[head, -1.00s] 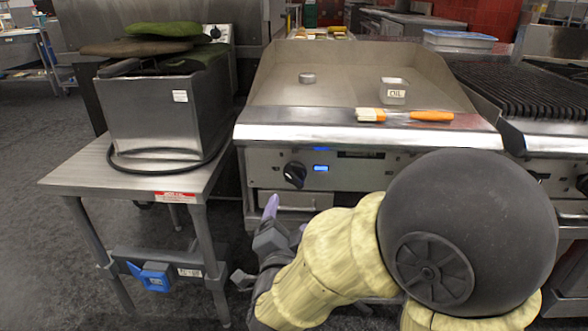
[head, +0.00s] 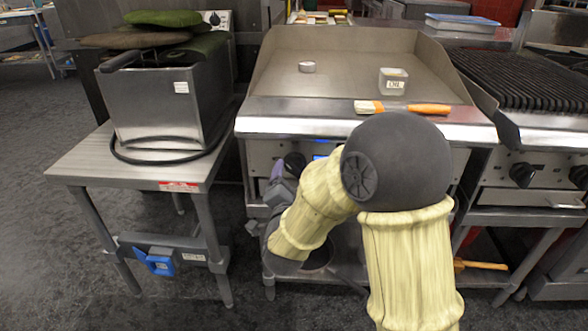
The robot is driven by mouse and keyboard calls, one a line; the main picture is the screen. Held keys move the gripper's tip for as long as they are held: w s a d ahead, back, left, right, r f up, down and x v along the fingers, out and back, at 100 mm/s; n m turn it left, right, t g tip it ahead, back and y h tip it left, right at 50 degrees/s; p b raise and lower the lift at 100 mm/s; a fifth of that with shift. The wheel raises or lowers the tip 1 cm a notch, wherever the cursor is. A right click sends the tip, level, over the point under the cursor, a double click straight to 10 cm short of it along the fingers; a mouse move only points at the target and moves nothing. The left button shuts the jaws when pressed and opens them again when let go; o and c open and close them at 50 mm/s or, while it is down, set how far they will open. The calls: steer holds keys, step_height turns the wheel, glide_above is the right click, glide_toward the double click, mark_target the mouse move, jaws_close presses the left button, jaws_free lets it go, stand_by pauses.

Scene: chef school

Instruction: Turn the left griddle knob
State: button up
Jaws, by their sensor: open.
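The griddle (head: 345,75) is a wide steel plate with raised walls and a front panel. Its left knob (head: 294,161) is black and round, on the left of the front panel, partly hidden behind my gripper. My gripper (head: 280,168) is open, with purple-grey fingers at the knob's left side. One finger shows just left of the knob; the other is mostly hidden, and I cannot tell whether they touch the knob. My arm covers the middle and right of the griddle's front panel, so any other griddle knob is hidden.
A steel side table (head: 95,160) with a fryer-like steel box (head: 160,105) stands close to the left. A brush (head: 403,108) and an oil container (head: 393,81) sit on the griddle. A chargrill (head: 525,85) with black knobs adjoins on the right.

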mark_target(294, 171)
steer(key=w, duration=0.6)
steer(key=shift+d+b, duration=0.15)
steer(key=shift+b, duration=0.25)
steer(key=shift+s, duration=0.1)
steer(key=c, duration=1)
